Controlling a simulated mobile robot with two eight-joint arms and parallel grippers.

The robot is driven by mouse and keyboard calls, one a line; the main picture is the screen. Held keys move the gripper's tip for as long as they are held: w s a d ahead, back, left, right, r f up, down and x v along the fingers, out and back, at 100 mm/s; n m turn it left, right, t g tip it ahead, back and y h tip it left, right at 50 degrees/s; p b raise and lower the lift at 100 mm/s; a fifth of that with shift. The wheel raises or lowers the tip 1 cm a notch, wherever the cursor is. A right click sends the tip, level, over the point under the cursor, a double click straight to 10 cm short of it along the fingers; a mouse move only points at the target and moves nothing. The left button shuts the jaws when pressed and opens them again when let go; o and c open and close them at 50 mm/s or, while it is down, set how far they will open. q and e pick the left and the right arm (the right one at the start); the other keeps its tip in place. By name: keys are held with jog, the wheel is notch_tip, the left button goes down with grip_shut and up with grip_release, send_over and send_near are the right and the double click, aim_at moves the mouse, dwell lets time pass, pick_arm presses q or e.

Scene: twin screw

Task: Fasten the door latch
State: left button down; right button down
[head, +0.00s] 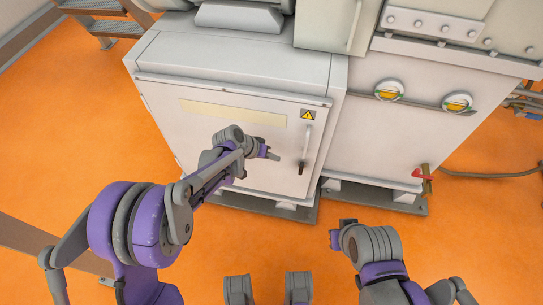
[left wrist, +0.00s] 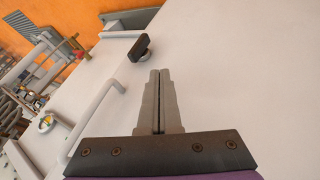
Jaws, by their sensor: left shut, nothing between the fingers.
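The door latch (head: 301,168) is a small dark lever below the pale bar handle (head: 307,142), near the right edge of the grey cabinet door (head: 215,153). In the left wrist view the latch (left wrist: 139,47) is a black bar on a round grey base. The handle (left wrist: 96,108) lies left of the fingers there. My left gripper (head: 270,154) is shut and empty in front of the door, left of the latch in the head view and apart from it. My right gripper (head: 340,229) is low over the floor, right of the cabinet's front corner; its fingers are unclear.
A grey machine (head: 400,140) with two yellow gauges (head: 389,90) stands right of the cabinet. A red valve handle (head: 420,174) sticks out at its lower right. A cable (head: 490,175) runs at the right. The orange floor (head: 245,245) before the cabinet is clear.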

aim_at(304, 164)
pick_arm(q)
jog(key=d+f, duration=0.1)
jog(key=d, duration=0.1)
jog(key=d+f+b, duration=0.1)
jog(key=d+f, duration=0.2)
jog(key=d, duration=0.2)
jog(key=shift+w+f, duration=0.1)
jog(key=shift+f, duration=0.05)
jog(key=shift+a, duration=0.1)
jog(key=shift+s+d+r+b, duration=0.15)
jog(key=shift+s+d+r, duration=0.1)
jog(key=shift+d, duration=0.35)
jog(key=shift+s+d+r+b, duration=0.1)
jog(key=shift+d+r+b, duration=0.1)
jog(key=shift+d, duration=0.4)
jog(key=shift+a, duration=0.1)
